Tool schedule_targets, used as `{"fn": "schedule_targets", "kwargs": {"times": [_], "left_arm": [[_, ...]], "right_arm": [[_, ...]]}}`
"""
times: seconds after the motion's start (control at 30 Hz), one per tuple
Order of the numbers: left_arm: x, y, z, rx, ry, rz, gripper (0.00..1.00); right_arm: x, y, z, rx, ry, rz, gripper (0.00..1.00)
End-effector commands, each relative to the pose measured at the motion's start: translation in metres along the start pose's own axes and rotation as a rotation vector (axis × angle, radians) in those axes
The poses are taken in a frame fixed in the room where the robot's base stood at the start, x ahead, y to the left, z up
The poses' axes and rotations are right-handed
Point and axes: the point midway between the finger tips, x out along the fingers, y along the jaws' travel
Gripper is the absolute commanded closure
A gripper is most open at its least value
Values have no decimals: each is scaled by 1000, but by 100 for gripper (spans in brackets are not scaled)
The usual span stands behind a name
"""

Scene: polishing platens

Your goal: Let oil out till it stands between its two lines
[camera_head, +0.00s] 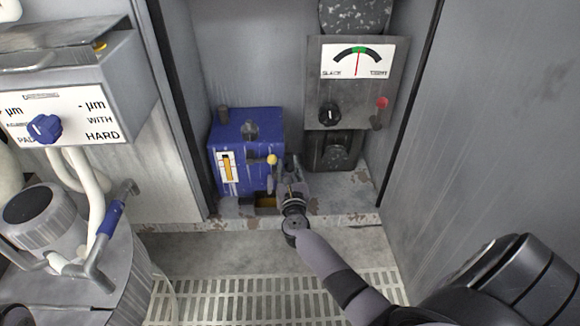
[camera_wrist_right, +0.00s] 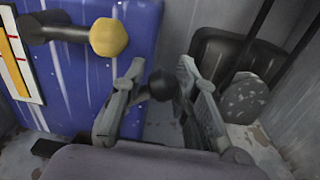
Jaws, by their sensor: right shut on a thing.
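A blue oil tank (camera_head: 260,132) stands at the back of the bay. Its white gauge (camera_head: 228,168) has an orange column and also shows at the left edge of the right wrist view (camera_wrist_right: 14,55) with two red lines; I cannot tell exactly where the oil stands against them. A yellow-knobbed lever (camera_wrist_right: 108,37) sticks out from the tank front. My right gripper (camera_head: 291,168) is beside the tank's front right, its fingers (camera_wrist_right: 160,88) closed around a small black ball knob (camera_wrist_right: 162,85). The yellow knob is outside the fingers. My left gripper is not in view.
An open tray (camera_head: 265,203) with brownish content is below the tank front. A grey panel with a slack/tight dial (camera_head: 358,62) stands to the right. A machine with a blue-gripped handle (camera_head: 109,220) stands at left. A slotted grate (camera_head: 250,292) covers the floor.

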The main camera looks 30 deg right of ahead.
Motion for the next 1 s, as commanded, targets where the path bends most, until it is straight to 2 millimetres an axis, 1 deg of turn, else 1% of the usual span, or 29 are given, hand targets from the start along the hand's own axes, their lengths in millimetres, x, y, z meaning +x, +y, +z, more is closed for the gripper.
{"fn": "schedule_targets", "kwargs": {"times": [0.03,0.2,0.23,0.87,1.0], "left_arm": [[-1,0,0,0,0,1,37],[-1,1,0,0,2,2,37],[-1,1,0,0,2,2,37],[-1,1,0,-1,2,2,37],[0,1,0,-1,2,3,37]], "right_arm": [[-5,14,-8,7,17,31,100],[-5,13,-11,7,22,31,100],[-6,13,-12,7,22,30,71],[-4,8,-9,3,17,23,29],[-4,8,-8,2,15,21,28]]}}
